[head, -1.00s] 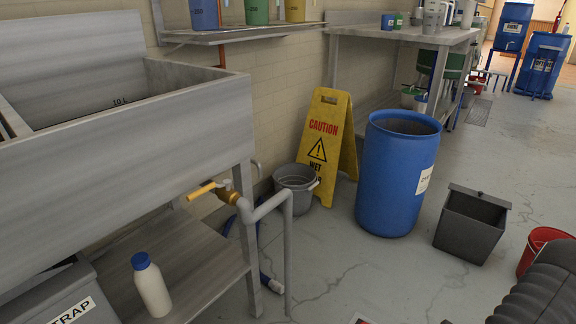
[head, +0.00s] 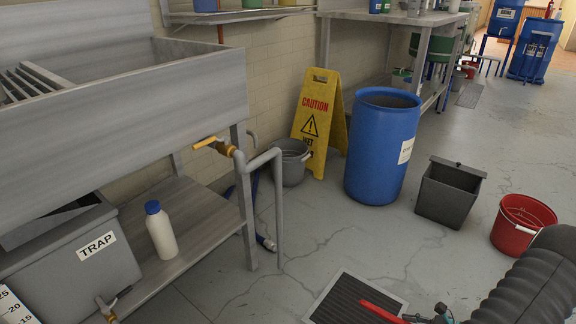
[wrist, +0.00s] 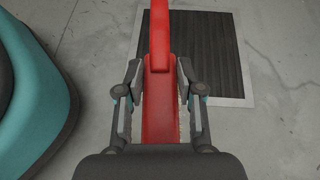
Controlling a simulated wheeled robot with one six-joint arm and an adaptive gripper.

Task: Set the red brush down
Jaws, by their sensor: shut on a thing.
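The red brush (wrist: 159,100) lies lengthwise between the two fingers of my gripper (wrist: 160,90) in the wrist view, and the fingers are shut on it. Its narrower end points away from the wrist, over a dark ribbed floor grate (wrist: 213,50). In the head view the brush's red end (head: 380,312) shows at the bottom edge, in front of the same grate (head: 345,297). Part of my gripper (head: 430,316) shows beside it. The brush's underside is hidden, and I cannot tell its height above the floor.
A red bucket (head: 518,226), a grey square bin (head: 448,192) and a blue drum (head: 381,150) stand on the floor. A yellow caution sign (head: 317,125) and a grey bucket (head: 290,163) are by the wall. A steel sink unit (head: 110,110) fills the left. The middle floor is clear.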

